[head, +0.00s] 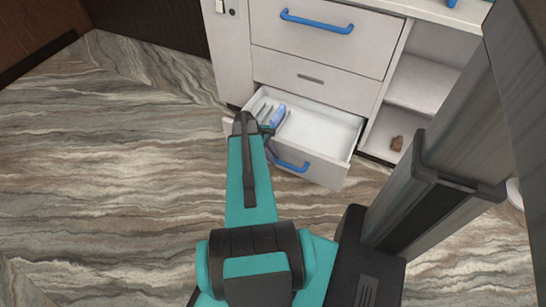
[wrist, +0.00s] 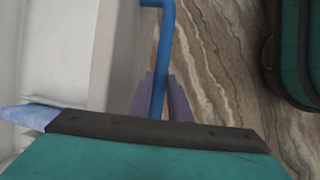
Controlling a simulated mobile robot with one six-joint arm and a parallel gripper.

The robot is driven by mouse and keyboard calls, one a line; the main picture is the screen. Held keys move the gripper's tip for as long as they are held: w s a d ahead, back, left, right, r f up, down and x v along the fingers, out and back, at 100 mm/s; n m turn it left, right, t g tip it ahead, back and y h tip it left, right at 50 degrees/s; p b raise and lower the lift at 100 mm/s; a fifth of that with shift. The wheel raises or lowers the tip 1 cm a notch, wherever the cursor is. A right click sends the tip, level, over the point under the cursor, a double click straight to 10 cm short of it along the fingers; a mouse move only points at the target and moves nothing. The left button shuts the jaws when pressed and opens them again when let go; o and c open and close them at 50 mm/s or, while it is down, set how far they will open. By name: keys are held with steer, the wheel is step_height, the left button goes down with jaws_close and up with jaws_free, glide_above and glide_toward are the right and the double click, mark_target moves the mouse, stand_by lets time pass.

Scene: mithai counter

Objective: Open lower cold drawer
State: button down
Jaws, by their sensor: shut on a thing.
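The lower drawer (head: 325,135) of the white counter stands pulled out, its white inside showing. Its blue bar handle (head: 292,166) is on the drawer front and runs up the middle of the wrist view (wrist: 160,60). My gripper (wrist: 162,98) has its purple fingers on either side of the handle, shut on it. In the head view, my teal arm reaches to the left end of the handle and hides part of the drawer's front and left side.
A blue item (head: 278,115) lies at the left inside the drawer. Above are a panel with a grey pull (head: 310,78) and a shut drawer with a blue handle (head: 317,22). Open shelves at the right hold a small brown object (head: 397,143). The marbled floor (head: 110,170) at left is clear.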

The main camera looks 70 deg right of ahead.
steer(key=shift+w+d, duration=0.1)
steer(key=shift+d, duration=0.05)
steer(key=c, duration=1.6)
jaws_free()
steer(key=shift+c, duration=0.2)
steer(key=p+v, duration=0.2)
steer(key=v, duration=1.1)
steer(key=shift+r+p, duration=0.35)
steer(key=shift+p, duration=0.05)
